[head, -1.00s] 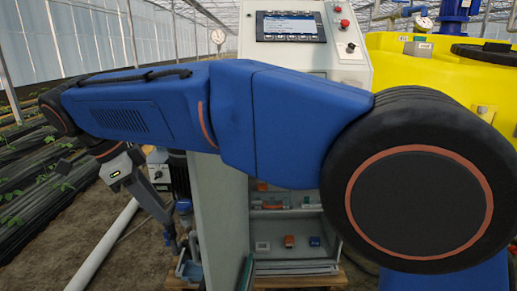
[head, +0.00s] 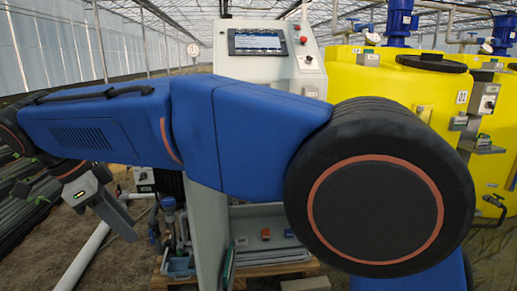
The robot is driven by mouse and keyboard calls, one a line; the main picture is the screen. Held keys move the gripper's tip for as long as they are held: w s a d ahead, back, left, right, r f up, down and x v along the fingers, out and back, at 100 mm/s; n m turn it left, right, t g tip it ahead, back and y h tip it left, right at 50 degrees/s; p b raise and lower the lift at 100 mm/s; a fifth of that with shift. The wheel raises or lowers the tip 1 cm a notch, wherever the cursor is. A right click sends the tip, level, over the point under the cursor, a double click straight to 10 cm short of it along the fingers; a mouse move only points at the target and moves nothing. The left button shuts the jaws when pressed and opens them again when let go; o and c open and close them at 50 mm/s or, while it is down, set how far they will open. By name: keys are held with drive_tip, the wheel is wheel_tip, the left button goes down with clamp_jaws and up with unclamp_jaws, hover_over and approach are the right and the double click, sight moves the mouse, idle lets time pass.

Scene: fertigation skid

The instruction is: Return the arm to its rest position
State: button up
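My blue arm stretches across the front of the head view, from the large black joint at right to the wrist at far left. My gripper (head: 112,212) hangs below the wrist at the left, pointing down and to the right over the ground. A single grey finger shape shows, so I cannot tell how far the fingers are apart. No object shows in it. The arm hides the middle of the control cabinet (head: 273,70).
Yellow tanks (head: 400,85) with blue pumps (head: 401,22) stand at right. A touchscreen (head: 257,41) and red button (head: 303,40) are on the cabinet. Below it is a shelf with small parts (head: 266,234). A white pipe (head: 85,255) runs along the ground at left.

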drive_tip(key=w+d+n+y, duration=0.1)
drive_tip(key=w+d+n, duration=0.25)
drive_tip(key=d, duration=1.35)
drive_tip(key=w+d+n+y, duration=0.2)
drive_tip(key=w+d, duration=0.3)
drive_tip(key=d, duration=1.1)
drive_tip(key=s+d+f+n, duration=0.1)
drive_tip(key=s+d+f, duration=0.15)
drive_tip(key=d, duration=0.45)
drive_tip(key=s+d+f+n, duration=0.2)
drive_tip(key=s+d, duration=0.1)
drive_tip(key=d, duration=0.5)
drive_tip(key=s+d+f+n+t, duration=0.2)
drive_tip(key=s+d+f+n, duration=0.1)
drive_tip(key=s+d+f, duration=0.6)
drive_tip(key=shift+s+d+f+y, duration=0.3)
drive_tip(key=shift+s+d+y, duration=0.1)
drive_tip(key=shift+s, duration=0.4)
drive_tip(key=shift+o, duration=0.6)
